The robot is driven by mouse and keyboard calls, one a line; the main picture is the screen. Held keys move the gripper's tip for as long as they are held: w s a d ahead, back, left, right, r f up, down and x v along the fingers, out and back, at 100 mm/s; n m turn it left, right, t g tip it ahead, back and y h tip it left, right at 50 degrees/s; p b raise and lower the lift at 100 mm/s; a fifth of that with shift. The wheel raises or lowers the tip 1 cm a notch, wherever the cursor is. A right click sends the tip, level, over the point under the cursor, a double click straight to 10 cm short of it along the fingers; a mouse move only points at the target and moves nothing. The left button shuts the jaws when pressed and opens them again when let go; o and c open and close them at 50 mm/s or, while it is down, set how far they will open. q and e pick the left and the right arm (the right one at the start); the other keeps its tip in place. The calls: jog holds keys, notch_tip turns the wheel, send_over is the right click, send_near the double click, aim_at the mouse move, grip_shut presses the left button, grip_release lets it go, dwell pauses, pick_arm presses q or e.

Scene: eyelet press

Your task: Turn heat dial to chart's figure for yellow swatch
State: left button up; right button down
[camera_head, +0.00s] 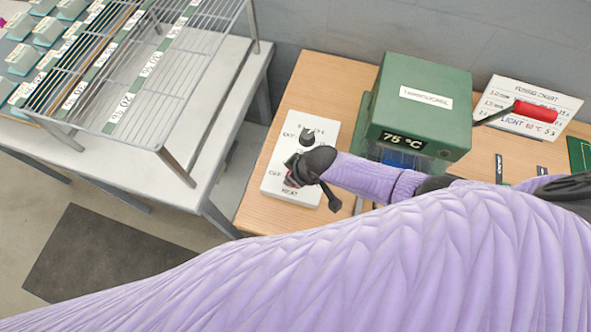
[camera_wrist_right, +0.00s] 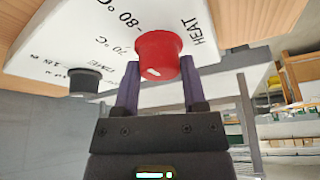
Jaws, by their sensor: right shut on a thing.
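My right gripper (camera_head: 297,166) reaches over the white dial panel (camera_head: 325,130). In the right wrist view the gripper (camera_wrist_right: 158,75) has its two fingers on either side of the red heat dial (camera_wrist_right: 158,52), shut on it. A white mark shows on the dial, and the panel beside it reads HEAT and -80°C. In the head view the gripper hides most of the dial. The green press (camera_head: 425,80) has a display (camera_head: 403,141) reading 75 °C. The chart (camera_head: 510,90) stands behind, partly covered by a red-handled tool (camera_head: 535,110). I cannot make out a yellow swatch. My left gripper is not in view.
A second, dark knob (camera_head: 307,137) sits on the panel above the heat dial; it also shows in the wrist view (camera_wrist_right: 85,80). A wire rack (camera_head: 185,95) on a grey table stands to the left. My arm covers the lower right of the view.

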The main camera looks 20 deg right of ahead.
dwell(0.4)
jog(key=shift+c, duration=0.7)
grip_release()
jog(key=shift+r, duration=0.1)
jog(key=p+v, duration=0.4)
jog(key=v, duration=0.5)
jog(key=shift+s+r, duration=0.2)
jog(key=shift+r, duration=0.1)
jog(key=shift+d, duration=0.15)
